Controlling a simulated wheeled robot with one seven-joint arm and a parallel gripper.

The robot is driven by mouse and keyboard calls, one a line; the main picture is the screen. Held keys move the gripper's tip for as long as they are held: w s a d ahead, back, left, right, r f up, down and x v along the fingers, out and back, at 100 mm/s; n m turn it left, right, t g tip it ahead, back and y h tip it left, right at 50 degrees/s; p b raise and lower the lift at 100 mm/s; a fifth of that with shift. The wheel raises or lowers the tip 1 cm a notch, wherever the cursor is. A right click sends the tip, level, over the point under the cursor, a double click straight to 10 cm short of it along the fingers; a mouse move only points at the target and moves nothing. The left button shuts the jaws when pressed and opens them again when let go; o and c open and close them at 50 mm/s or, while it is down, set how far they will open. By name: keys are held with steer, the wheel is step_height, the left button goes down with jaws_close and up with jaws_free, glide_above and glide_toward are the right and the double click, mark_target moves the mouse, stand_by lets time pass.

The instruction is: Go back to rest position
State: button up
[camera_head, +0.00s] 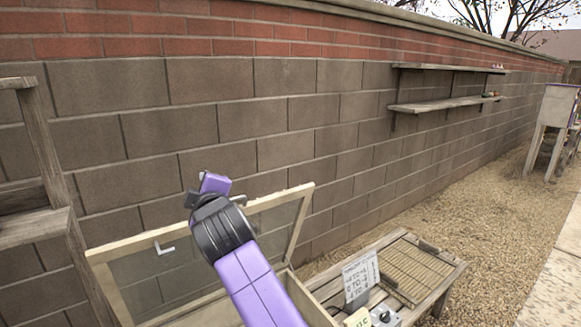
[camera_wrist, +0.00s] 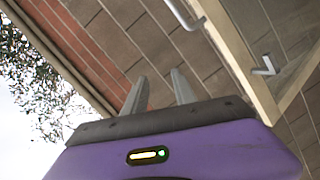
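My gripper (camera_wrist: 160,85) shows in the wrist view with its two grey fingers apart and nothing between them. In the head view my purple arm rises from the bottom, with the wrist in front of the block wall; the fingers are mostly hidden there. Behind the arm stands a wood-framed box lid (camera_head: 299,195), raised open, with a mesh or clear panel and a metal handle (camera_head: 164,248).
A low wooden bench (camera_head: 437,289) at the bottom holds a slatted mat (camera_head: 412,270), a written sign (camera_head: 360,277) and small items. Wall shelves (camera_head: 445,104) hang at the back right. A wooden rack (camera_head: 45,160) stands at left. Gravel (camera_head: 500,225) lies open to the right.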

steer(key=s+d+f+m+t, duration=0.2)
steer(key=s+d+f+m, duration=0.4)
steer(key=s+d+f, duration=0.5)
steer(key=s+d+f+m+t, duration=0.2)
steer(key=s+d+f+m, duration=0.4)
steer(key=s+d+f, duration=0.5)
steer(key=s+d+f+m+g+h, duration=0.1)
steer(key=s+d, duration=0.5)
steer(key=s, duration=0.6)
steer(key=s+d+m+g+h, duration=0.1)
steer(key=s+d+m+h, duration=0.2)
steer(key=s, duration=0.9)
steer(key=s+d+f+m+g+h, duration=0.1)
steer(key=s+d+m+g+h, duration=0.1)
steer(key=s+d, duration=0.7)
steer(key=s+h, duration=0.1)
steer(key=s, duration=0.2)
steer(key=shift+s+f, duration=0.35)
steer(key=shift+s, duration=0.05)
